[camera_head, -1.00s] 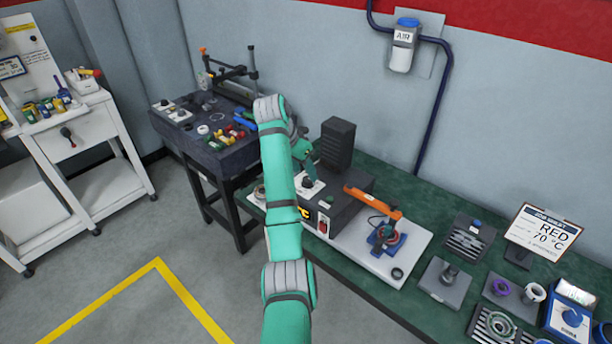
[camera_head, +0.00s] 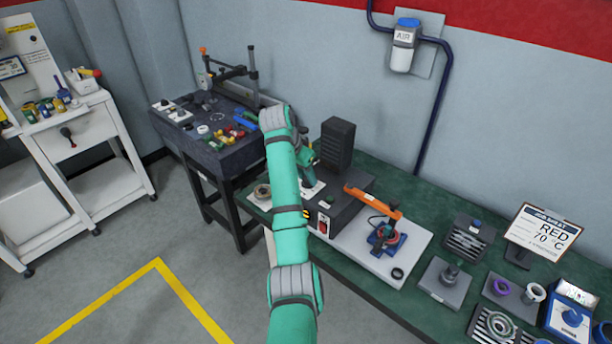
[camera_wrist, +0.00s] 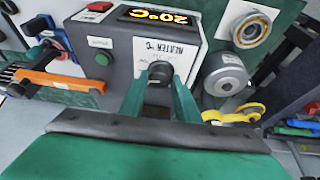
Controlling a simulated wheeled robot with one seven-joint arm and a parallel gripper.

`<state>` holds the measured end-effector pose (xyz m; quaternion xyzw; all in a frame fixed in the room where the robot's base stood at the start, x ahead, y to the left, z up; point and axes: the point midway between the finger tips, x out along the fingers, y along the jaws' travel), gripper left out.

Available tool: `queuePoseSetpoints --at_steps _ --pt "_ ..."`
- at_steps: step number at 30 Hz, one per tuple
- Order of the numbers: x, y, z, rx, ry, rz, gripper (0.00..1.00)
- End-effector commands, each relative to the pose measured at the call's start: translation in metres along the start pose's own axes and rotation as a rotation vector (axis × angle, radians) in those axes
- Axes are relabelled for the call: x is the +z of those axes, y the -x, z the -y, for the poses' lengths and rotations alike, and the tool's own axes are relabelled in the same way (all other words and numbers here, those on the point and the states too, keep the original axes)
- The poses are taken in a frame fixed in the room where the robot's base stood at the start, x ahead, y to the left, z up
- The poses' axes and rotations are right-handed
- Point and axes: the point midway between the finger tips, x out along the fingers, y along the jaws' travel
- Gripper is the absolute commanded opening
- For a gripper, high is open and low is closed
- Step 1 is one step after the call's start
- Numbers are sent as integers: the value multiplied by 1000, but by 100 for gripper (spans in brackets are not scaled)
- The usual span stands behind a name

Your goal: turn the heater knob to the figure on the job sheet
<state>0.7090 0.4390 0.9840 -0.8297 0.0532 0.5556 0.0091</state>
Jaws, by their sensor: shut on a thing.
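The heater knob (camera_wrist: 158,72) is a dark round knob on a white plate marked HEATER °C, on top of the dark heater box (camera_head: 345,207). My gripper (camera_wrist: 160,82) has its two green fingers on either side of the knob and is shut on it. An orange display (camera_wrist: 153,17) on the box appears to read 20 °C. The job sheet (camera_head: 543,235) stands at the right of the bench and reads RED, 70 °C. In the head view my arm hides the knob and most of the display.
An orange-handled clamp (camera_head: 372,202) on a white base stands right of the box. A red button (camera_wrist: 102,60) and a green button (camera_wrist: 100,87) sit near the knob plate. A grey round part (camera_wrist: 226,75) and a yellow-handled tool (camera_wrist: 236,114) lie close to the gripper.

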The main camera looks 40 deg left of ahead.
Motion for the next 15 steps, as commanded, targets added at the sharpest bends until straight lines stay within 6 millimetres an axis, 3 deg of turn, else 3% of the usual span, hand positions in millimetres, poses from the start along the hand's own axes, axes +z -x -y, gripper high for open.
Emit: queuePoseSetpoints --at_steps 8,15 --pt "0 0 -1 -24 61 -3 6" --pt "0 0 -3 -89 215 -10 7"
